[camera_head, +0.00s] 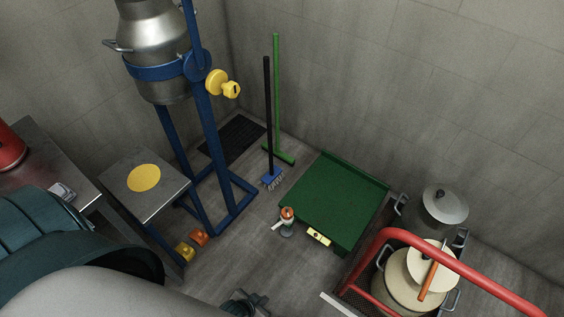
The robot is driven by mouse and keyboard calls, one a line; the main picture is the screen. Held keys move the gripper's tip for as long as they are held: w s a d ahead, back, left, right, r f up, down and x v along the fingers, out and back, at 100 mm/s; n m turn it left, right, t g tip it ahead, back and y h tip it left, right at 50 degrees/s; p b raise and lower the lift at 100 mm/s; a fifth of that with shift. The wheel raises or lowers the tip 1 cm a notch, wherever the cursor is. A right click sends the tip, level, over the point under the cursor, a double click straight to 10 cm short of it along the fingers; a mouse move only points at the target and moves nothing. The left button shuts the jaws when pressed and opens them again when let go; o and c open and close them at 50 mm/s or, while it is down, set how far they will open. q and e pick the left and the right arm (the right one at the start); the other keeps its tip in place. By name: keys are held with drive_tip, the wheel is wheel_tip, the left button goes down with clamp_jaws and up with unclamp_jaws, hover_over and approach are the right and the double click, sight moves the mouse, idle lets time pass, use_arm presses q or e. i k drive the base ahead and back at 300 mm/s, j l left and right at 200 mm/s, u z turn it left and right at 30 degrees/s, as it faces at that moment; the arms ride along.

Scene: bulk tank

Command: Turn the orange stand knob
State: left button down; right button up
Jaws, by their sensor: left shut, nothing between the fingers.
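A blue stand (211,150) holds a metal can in a ring at the upper left. A yellow knob (223,85) sticks out from its right side, near the pivot. A small orange block (199,238) lies low by the stand's foot, beside a yellow one (184,252). A small upright piece with an orange band (287,213) stands by the green platform. I cannot tell which orange piece is the stand knob. My left gripper (252,302) is dark, at the bottom edge, shut and empty, apart from all of these. My right gripper is out of view.
A steel table with a yellow disc (143,178) stands left of the stand. The green platform (330,200) is at centre right. A red-railed cart (460,267) with pots is at lower right. A brush (268,120) and a green squeegee (277,95) lean at the back.

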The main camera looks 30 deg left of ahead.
sight(287, 216)
drive_tip(key=u, duration=0.8)
